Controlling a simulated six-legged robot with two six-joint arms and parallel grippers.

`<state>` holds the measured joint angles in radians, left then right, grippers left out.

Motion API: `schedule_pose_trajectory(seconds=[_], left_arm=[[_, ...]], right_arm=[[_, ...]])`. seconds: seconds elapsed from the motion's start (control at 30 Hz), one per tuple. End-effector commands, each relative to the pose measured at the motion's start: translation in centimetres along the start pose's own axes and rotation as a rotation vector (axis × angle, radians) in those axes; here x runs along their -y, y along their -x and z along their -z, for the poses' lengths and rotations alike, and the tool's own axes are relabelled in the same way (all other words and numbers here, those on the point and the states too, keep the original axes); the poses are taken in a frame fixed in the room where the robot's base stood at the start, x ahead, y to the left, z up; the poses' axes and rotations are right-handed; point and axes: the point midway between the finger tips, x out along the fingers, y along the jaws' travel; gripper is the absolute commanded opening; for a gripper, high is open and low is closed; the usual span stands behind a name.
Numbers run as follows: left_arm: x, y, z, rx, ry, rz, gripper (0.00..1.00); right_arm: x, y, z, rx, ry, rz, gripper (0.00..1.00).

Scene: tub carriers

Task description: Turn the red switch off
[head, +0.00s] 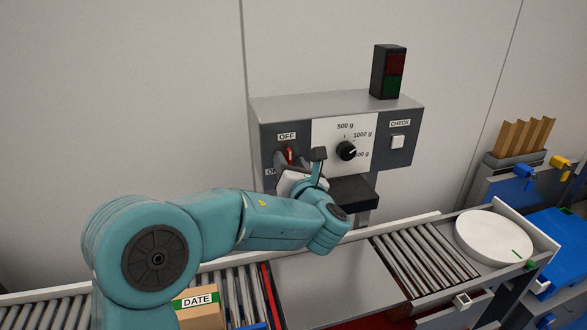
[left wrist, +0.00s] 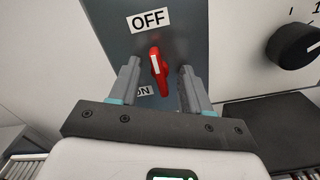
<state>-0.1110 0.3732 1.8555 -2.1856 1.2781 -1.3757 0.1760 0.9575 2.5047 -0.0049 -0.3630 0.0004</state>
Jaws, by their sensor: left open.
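The red switch (head: 290,155) is on the left part of a grey control panel (head: 335,104), under an OFF label (head: 287,137). In the left wrist view the red switch (left wrist: 159,72) has its lever standing between the OFF label (left wrist: 149,20) above and the ON label (left wrist: 142,91) below, and its tip reaches up towards OFF. My left gripper (left wrist: 158,85) is open, with one finger on each side of the switch and a gap on both sides. In the head view my left gripper (head: 293,170) partly hides the switch and the ON label. My right gripper is not in view.
A black dial (head: 346,151) and a CHECK button (head: 397,142) are right of the switch. A red and green lamp (head: 389,72) stands on the panel. Below are a roller conveyor (head: 425,262), a carton marked DATE (head: 200,311) and a white round lid (head: 493,238).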

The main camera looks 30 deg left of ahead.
Motion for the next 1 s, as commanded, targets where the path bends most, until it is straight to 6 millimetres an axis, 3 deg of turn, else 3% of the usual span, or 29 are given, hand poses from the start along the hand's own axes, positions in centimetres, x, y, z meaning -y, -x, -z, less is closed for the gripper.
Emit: schedule_pose_trajectory(seconds=[0.17,0.6,0.8,1.0], left_arm=[[0.2,2.1,0.1,0.003,0.001,0.003,0.48],[0.2,13.2,0.1,0.003,0.001,0.006,0.48],[0.1,15.7,0.1,0.001,-0.001,0.003,0.48],[0.0,16.3,0.0,0.0,-0.002,0.0,0.48]], right_arm=[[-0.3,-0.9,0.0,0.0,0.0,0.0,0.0],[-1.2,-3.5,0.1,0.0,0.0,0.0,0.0],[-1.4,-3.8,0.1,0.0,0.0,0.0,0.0],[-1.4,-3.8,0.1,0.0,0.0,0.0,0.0]])
